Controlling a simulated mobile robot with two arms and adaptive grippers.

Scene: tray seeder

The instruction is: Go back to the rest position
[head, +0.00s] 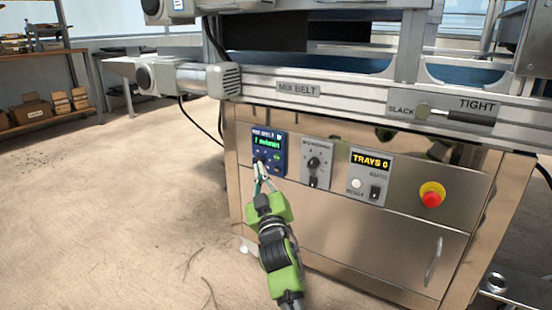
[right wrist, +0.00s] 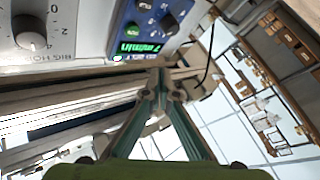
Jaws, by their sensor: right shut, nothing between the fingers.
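My right gripper (head: 262,178) reaches up to the machine's front panel. Its fingers are together and empty, at the lower part of a blue control unit (head: 278,163) with a green lit display. In the right wrist view the closed fingertips (right wrist: 160,75) show in front of the panel, with the blue unit (right wrist: 128,32) beyond them. I cannot tell whether the tips touch the unit. My left gripper is in neither view.
Right of the blue unit are a grey dial panel (head: 317,163), a "TRAYS 0" counter (head: 371,161) and a red stop button (head: 431,199). The belt rail (head: 330,92) juts out above. A door handle (head: 434,262) sticks out lower right. The floor (head: 110,220) at left is clear.

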